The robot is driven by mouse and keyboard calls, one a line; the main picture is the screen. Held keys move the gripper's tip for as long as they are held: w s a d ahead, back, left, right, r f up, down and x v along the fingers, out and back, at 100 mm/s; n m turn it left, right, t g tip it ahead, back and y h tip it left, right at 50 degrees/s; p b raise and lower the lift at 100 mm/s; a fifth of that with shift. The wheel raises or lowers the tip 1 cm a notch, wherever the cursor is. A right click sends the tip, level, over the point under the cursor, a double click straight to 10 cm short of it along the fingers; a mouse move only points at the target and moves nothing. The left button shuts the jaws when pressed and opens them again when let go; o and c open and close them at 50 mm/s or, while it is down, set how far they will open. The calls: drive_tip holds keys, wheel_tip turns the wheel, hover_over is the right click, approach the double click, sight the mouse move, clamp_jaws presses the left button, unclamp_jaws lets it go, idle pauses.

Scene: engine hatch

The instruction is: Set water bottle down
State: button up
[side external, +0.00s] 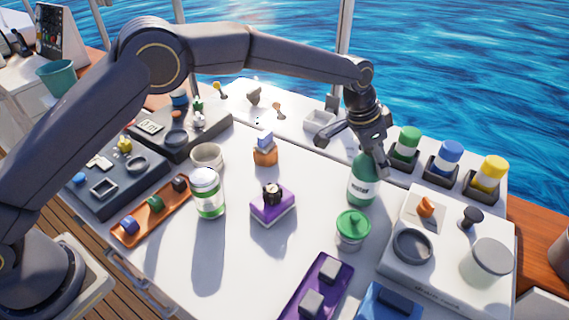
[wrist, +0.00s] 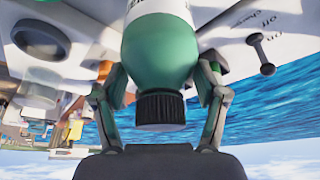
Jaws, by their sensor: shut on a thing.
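The water bottle (side external: 362,185) is green with a white label and stands upright on the right side of the white table (side external: 310,245) in the side external view. My gripper (side external: 375,150) is above and around its upper part. In the wrist view the green bottle (wrist: 160,55) appears upside down with its black ribbed cap (wrist: 161,110) toward me. The two fingers of my gripper (wrist: 160,90) are shut on the bottle's shoulder, one on each side. Whether the bottle's base touches the table cannot be told for sure.
A green-lidded jar (side external: 352,230) stands just in front of the bottle. A white panel (side external: 440,285) with a dark ring and knob lies to the right. Green, blue and yellow-capped containers (side external: 450,160) stand behind it. A purple block (side external: 272,207) and a glass jar (side external: 207,193) are left.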

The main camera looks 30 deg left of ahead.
drive_tip(key=shift+f, duration=0.65)
drive_tip(key=o, duration=1.8)
